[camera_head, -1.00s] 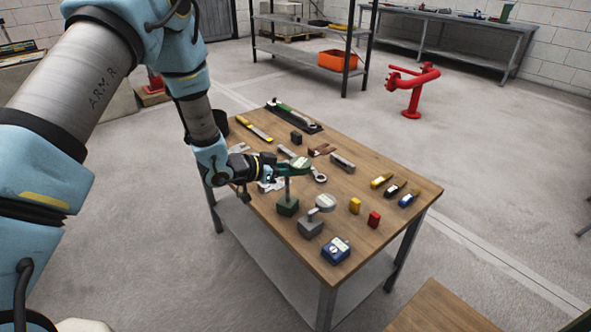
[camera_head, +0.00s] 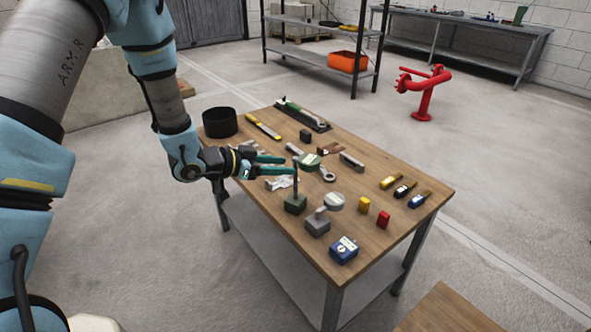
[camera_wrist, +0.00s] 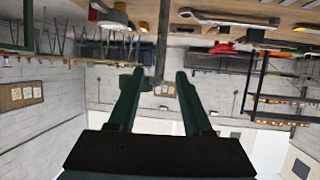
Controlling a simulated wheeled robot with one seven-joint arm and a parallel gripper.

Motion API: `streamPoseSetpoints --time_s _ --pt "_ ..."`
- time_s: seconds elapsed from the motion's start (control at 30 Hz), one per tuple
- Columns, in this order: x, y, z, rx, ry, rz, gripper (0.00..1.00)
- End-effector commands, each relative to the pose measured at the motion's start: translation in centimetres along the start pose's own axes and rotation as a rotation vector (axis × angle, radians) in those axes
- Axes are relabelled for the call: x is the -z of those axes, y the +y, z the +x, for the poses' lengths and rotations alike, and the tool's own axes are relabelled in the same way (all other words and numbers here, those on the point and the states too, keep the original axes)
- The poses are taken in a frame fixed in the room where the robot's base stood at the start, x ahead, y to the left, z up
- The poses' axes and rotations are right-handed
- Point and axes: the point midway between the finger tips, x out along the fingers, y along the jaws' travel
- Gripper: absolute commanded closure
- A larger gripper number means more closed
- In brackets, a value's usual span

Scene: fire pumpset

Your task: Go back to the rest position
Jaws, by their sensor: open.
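My gripper (camera_head: 286,164) is open, its two green fingers level above the worktable, on the left side of the green-based gauge stand (camera_head: 296,203). The stand is upright, with a thin dark post and a pale green round head (camera_head: 309,161). In the wrist view, which is upside down, the open fingers (camera_wrist: 160,74) show with a dark post (camera_wrist: 162,45) in line with the gap between them. I cannot tell whether the post is still between the fingertips or just beyond them. Nothing is visibly gripped.
On the wooden table (camera_head: 385,225) stand a grey gauge stand (camera_head: 317,223), a blue box (camera_head: 344,250), yellow and red blocks, wrenches and several hand tools. A black cylinder (camera_head: 220,122) stands at the far left corner.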

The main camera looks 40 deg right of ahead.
Motion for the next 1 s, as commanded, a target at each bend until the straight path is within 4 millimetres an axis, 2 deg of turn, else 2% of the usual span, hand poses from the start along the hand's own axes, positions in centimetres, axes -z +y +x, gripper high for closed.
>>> streamPoseSetpoints --time_s 0.1,0.2,0.47,0.57,0.63,0.67,0.77,0.83,0.9,0.97,1.0 --pt "0.0 -0.1 -1.7 0.002 0.001 0.0 0.5" --pt "0.0 -0.1 -2.6 0.001 0.001 0.0 0.5" --pt "0.1 -0.1 -3.1 0.003 -0.001 0.0 0.5" --pt "-0.1 -1.4 -4.0 0.051 -0.029 -0.006 0.5" --pt "-0.3 -3.5 -5.7 0.134 -0.078 -0.02 0.5" --pt "-0.5 -4.6 -6.8 0.181 -0.106 -0.031 0.5" --pt "-1.5 -8.6 -12.0 0.37 -0.229 -0.098 0.5" --pt "-2.5 -10.7 -16.6 0.508 -0.322 -0.172 0.5" --pt "-3.6 -11.9 -21.5 0.636 -0.413 -0.264 0.5" --pt "-4.6 -12.1 -25.8 0.736 -0.487 -0.358 0.5" --pt "-5.2 -11.7 -28.6 0.798 -0.534 -0.43 0.5"
